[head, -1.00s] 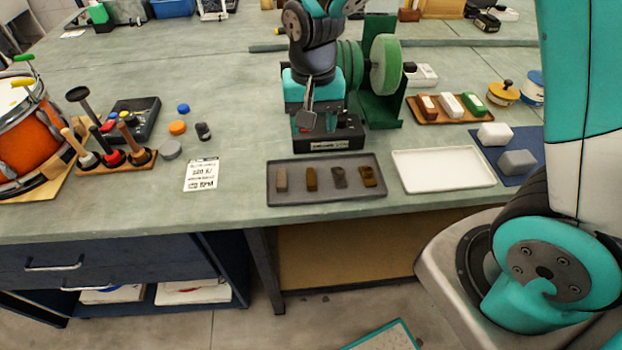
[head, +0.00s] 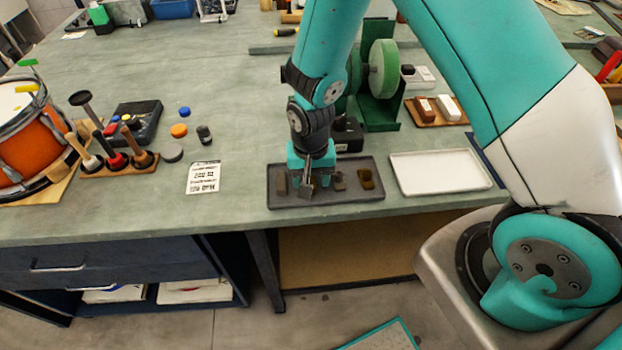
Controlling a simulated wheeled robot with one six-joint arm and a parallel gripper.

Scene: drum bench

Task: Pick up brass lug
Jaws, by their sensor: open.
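A dark grey tray (head: 350,199) lies near the bench's front edge and holds several small upright lugs in a row. The left lug (head: 281,186) is brownish, another (head: 339,181) is dark grey-brown, and the right lug (head: 366,179) is brown-gold. I cannot tell for sure which one is brass. My gripper (head: 314,184) is open and points down over the tray, at the place of the second lug from the left. Its fingers mostly hide that lug. I cannot tell whether they touch it.
An empty white tray (head: 440,172) lies right of the dark tray. A green wheel grinder (head: 383,70) stands behind. A printed card (head: 203,177) lies to the left, with a mallet rack (head: 118,167) and an orange drum (head: 25,150) beyond. Bare bench shows between card and tray.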

